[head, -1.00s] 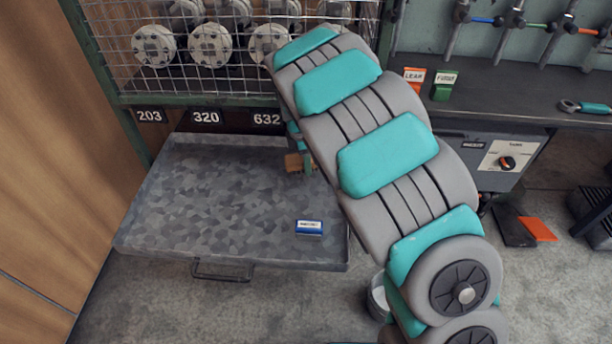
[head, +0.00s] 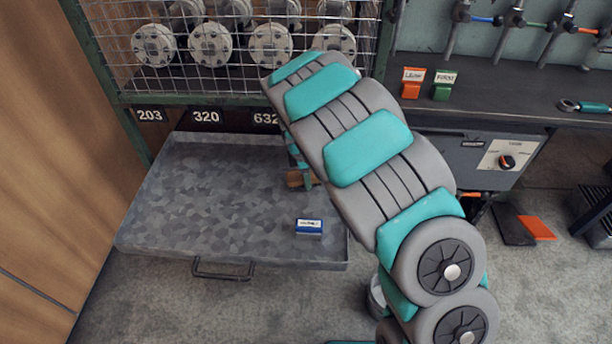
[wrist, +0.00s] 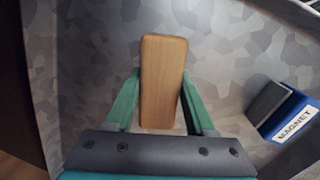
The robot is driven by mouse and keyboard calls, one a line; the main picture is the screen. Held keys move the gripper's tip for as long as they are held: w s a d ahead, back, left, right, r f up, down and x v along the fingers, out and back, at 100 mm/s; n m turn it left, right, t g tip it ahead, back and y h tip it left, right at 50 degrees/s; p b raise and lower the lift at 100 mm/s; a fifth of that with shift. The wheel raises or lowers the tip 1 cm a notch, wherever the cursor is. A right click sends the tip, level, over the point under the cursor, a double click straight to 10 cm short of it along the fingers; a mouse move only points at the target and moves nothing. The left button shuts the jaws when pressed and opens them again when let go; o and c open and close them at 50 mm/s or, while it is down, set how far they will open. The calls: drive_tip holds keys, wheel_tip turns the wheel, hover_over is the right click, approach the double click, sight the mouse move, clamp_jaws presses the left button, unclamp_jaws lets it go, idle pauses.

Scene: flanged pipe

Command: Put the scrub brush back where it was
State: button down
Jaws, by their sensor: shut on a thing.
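The scrub brush shows in the wrist view as a plain wooden block (wrist: 162,85), upright in the picture between the two green fingers of my gripper (wrist: 160,78). My gripper is shut on it. Its bristles are hidden. In the head view a small brown part of the brush (head: 294,180) shows beside my gripper (head: 302,173), which is mostly hidden by my arm. The brush is over the right part of the grey metal tray (head: 200,225). I cannot tell whether it touches the tray floor.
A blue and white block labelled MAGNET (head: 309,227) lies in the tray near its front right; it also shows at the right of the wrist view (wrist: 288,112). A wire cage with flanged pipes (head: 211,45) stands behind. The tray's left and middle are bare.

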drive_tip(key=shift+f, duration=0.3)
drive_tip(key=shift+c, duration=1.2)
unclamp_jaws()
drive_tip(key=shift+r, duration=0.15)
